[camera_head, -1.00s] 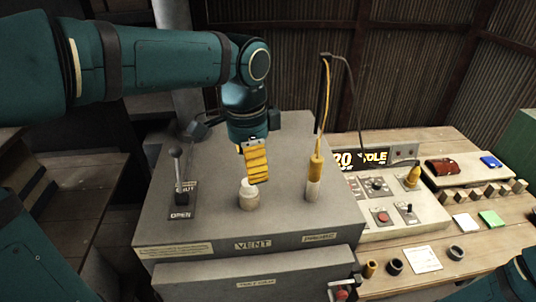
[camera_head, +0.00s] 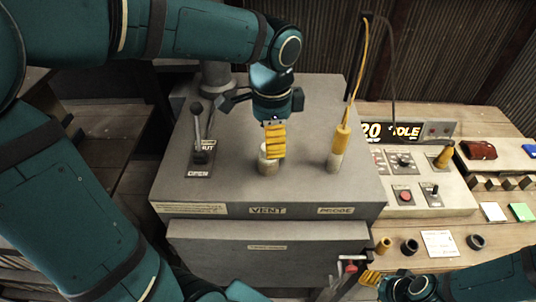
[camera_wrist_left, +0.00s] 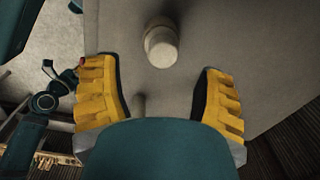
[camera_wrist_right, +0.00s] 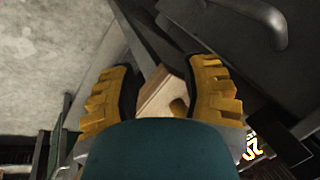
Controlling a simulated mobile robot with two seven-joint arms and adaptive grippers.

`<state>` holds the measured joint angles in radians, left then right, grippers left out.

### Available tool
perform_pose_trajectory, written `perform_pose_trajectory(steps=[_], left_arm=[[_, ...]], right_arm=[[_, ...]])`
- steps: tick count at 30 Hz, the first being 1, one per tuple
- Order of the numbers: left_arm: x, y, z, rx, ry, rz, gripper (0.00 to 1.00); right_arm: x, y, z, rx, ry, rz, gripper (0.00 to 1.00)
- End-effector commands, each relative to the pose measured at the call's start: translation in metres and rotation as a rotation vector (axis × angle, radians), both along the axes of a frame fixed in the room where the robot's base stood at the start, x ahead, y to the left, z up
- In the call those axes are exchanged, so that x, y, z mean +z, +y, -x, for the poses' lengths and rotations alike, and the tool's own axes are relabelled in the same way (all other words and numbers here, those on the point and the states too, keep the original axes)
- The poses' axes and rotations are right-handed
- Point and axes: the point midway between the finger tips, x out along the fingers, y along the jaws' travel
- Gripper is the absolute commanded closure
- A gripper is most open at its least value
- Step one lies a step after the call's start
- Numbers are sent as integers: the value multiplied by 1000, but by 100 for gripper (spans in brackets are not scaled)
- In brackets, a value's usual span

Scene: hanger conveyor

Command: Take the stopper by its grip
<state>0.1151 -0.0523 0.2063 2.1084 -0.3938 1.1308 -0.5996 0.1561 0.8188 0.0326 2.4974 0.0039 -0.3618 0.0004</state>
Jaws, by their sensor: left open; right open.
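The stopper (camera_head: 266,163) is a pale, stepped cylinder standing upright on top of the grey cabinet (camera_head: 225,187), behind the VENT label. My left gripper (camera_head: 274,156) points down at it, and its yellow fingers cover part of its right side in the head view. In the left wrist view the stopper (camera_wrist_left: 162,46) shows ahead, beyond the open fingers (camera_wrist_left: 160,95) and not between them. My right gripper (camera_head: 369,277) is low at the front right of the cabinet. In the right wrist view it is open (camera_wrist_right: 160,88), with a wooden edge beyond its fingers.
A lever (camera_head: 198,133) marked OPEN stands left of the stopper. A yellow-handled probe (camera_head: 341,139) with a cable stands to the right. A control panel (camera_head: 455,192) and wooden bench lie further right. The cabinet top in front of the stopper is clear.

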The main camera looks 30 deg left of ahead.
Motion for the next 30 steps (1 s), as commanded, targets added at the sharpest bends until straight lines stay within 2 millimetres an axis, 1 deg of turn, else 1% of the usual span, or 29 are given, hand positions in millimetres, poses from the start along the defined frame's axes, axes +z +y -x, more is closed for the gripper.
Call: perform_pose_trajectory(steps=[6, 9, 12, 18, 19, 20, 21, 23, 24, 25, 30], left_arm=[[-32, 5, 4, 0, 5, 0, 31], [-42, 6, 3, 0, 4, 0, 31], [-45, 6, 3, 0, 1, 0, 31], [-45, 6, 3, 0, 0, 0, 31], [-45, 6, 3, 0, 0, 0, 36], [-45, 6, 3, 0, 0, 0, 47], [-45, 6, 3, 0, 0, 0, 61], [-45, 6, 3, 0, 0, 0, 82], [-45, 5, 3, 0, 0, 0, 96], [-45, 5, 3, 0, 0, 0, 100], [-44, 5, 3, 0, 0, 0, 100]], right_arm=[[-2, 0, 0, 0, 0, 0, 53], [-3, 0, 0, 0, 0, 0, 53], [-3, 0, 0, 0, 0, 1, 53], [-3, 0, 0, 0, 0, 1, 53], [-3, 0, 0, 0, 0, 1, 53], [-3, 0, 0, 0, 0, 1, 53], [-3, 0, 0, 0, 0, 1, 53], [-3, 0, 0, 0, 0, 1, 53], [-3, 0, 0, 0, 0, 1, 53], [-3, 0, 0, 0, 0, 1, 53], [-3, 0, 0, 0, 0, 1, 53]])
